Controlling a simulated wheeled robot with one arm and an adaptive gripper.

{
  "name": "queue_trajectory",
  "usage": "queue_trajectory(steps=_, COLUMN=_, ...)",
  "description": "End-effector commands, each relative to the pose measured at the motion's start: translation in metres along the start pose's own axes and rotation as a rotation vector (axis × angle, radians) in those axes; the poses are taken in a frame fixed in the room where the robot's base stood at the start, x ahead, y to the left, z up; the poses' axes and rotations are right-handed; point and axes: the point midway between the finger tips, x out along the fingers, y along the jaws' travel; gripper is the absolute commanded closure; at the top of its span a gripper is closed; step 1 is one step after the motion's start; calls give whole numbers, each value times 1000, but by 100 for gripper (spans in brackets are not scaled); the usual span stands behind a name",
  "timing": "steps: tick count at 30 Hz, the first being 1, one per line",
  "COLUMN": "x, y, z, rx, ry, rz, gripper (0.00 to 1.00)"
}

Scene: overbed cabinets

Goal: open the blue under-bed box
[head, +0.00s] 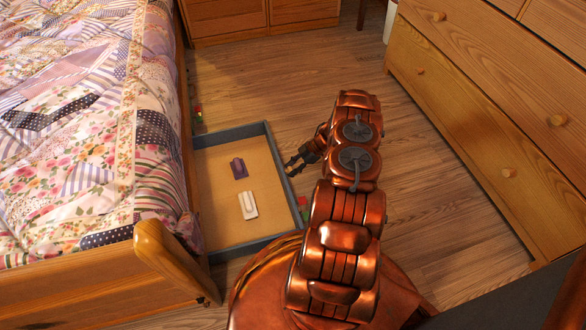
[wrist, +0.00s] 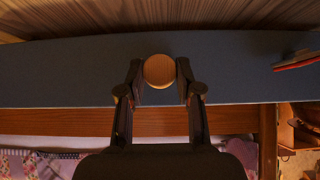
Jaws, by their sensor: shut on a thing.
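The blue under-bed box (head: 256,246) stands out from under the bed's side, and its open top shows a tan floor. Its blue front panel (wrist: 60,75) fills the middle of the wrist view. A round wooden knob (wrist: 159,72) is on that panel. My gripper (head: 291,166) is at the box's right side, beside the front panel. In the wrist view its fingers (wrist: 160,84) are shut on the knob, one on each side.
A small purple thing (head: 239,168) and a white thing (head: 248,206) lie inside the box. The bed (head: 80,130) is at left, with a wooden post (head: 170,255) near the box. A wooden dresser (head: 480,110) stands at right. Bare floor (head: 430,190) lies between.

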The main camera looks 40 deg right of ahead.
Motion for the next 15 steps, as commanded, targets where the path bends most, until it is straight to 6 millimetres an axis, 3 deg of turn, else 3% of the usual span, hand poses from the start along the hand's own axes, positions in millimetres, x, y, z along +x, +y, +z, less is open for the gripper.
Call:
queue_trajectory(steps=13, x=1, y=-2, z=0, rx=-5, ry=4, rz=-12, gripper=100)
queue_trajectory(steps=14, x=1, y=-2, z=0, rx=-4, ry=4, rz=-12, gripper=65)
queue_trajectory(steps=15, x=1, y=-2, z=0, rx=-4, ry=5, rz=-12, gripper=61)
